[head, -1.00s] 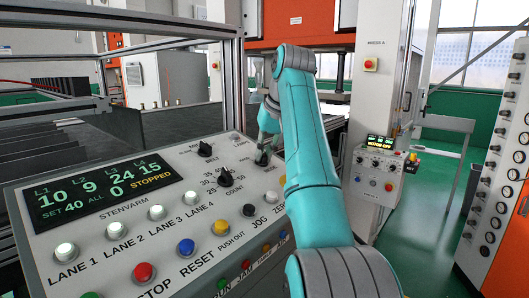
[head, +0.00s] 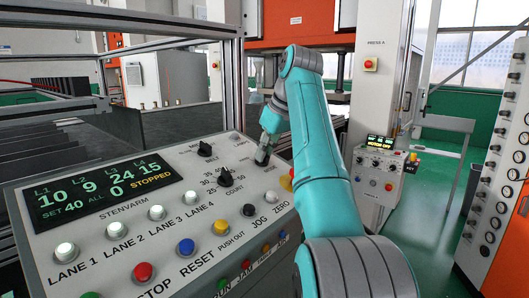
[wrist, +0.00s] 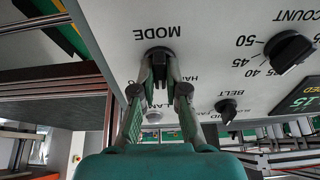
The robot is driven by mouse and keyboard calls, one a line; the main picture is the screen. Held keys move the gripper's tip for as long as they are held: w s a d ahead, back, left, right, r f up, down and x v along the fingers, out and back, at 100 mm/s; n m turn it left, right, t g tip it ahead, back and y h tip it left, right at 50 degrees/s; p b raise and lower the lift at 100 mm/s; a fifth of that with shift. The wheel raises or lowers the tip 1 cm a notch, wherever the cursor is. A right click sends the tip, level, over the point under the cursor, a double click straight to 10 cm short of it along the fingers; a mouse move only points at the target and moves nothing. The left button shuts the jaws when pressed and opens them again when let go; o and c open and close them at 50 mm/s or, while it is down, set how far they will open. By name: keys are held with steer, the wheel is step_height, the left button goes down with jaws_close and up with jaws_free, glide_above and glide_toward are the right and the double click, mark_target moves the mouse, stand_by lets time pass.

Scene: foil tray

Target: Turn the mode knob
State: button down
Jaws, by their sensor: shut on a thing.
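The mode knob (wrist: 159,56) is a black knob on the light grey control panel, beside the upside-down label MODE in the wrist view. My gripper (wrist: 160,74) is shut on it, one finger on each side. The fingers partly cover the smaller labels by the knob, so I cannot read its setting. In the head view my gripper (head: 263,153) reaches down to the panel's upper right part, and the knob is mostly hidden there.
The count knob (head: 225,178) and belt knob (head: 205,149) stand to the left on the panel. The display (head: 104,198) reads STOPPED. Lane buttons (head: 157,213) and coloured buttons (head: 186,247) line the panel's front. A second control box (head: 378,172) stands to the right.

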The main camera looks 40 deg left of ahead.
steer(key=n, duration=0.3)
steer(key=shift+n+g, duration=0.3)
steer(key=shift+n, duration=0.1)
steer(key=shift+n+g, duration=0.3)
steer(key=shift+n, duration=1.6)
steer(key=c, duration=1.2)
jaws_free()
